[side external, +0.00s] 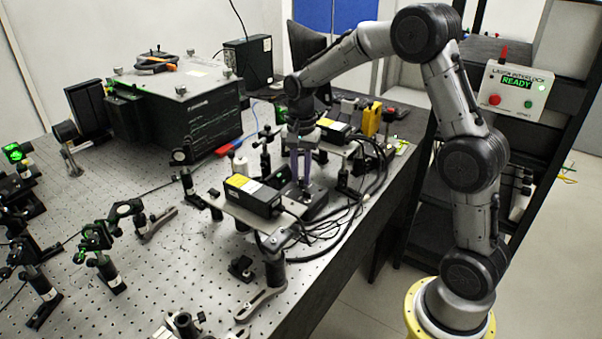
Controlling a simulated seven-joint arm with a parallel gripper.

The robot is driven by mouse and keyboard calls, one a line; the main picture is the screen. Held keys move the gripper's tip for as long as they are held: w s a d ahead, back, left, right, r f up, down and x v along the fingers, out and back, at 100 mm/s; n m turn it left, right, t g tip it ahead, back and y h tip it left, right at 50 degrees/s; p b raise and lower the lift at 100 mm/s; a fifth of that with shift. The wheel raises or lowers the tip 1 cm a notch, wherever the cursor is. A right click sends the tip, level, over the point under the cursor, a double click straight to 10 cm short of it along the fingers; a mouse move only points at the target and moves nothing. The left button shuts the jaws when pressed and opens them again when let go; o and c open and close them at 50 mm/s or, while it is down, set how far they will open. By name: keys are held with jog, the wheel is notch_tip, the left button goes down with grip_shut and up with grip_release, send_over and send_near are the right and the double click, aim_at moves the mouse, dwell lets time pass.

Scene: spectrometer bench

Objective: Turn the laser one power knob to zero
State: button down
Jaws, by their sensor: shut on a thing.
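My gripper (305,182) points straight down with its purple-grey fingers. It is shut on a small knob on top of a low black box (318,206). The fingers hide most of the knob, so its setting and any markings cannot be read. Directly left of the black box, a black laser module (252,196) with a yellow label lies on a raised metal plate. A second similar module (332,131) with a yellow label stands behind my gripper. I cannot read which laser is number one.
Black cables (345,220) loop right of the box near the table edge. A large black spectrometer housing (175,110) stands at the back left. Several optics mounts (98,240) stand on the perforated table (185,262). A panel (516,92) at right reads READY with a green light.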

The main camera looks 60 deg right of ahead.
aim_at(301, 178)
jog(key=n, duration=0.6)
jog(key=shift+n, duration=0.3)
jog(key=n, duration=0.5)
jog(key=shift+r, duration=0.1)
jog(key=shift+n, duration=0.3)
jog(key=c, duration=0.8)
grip_release()
jog(key=shift+o, duration=0.2)
notch_tip(301, 178, up, 14)
jog(key=shift+a, duration=0.1)
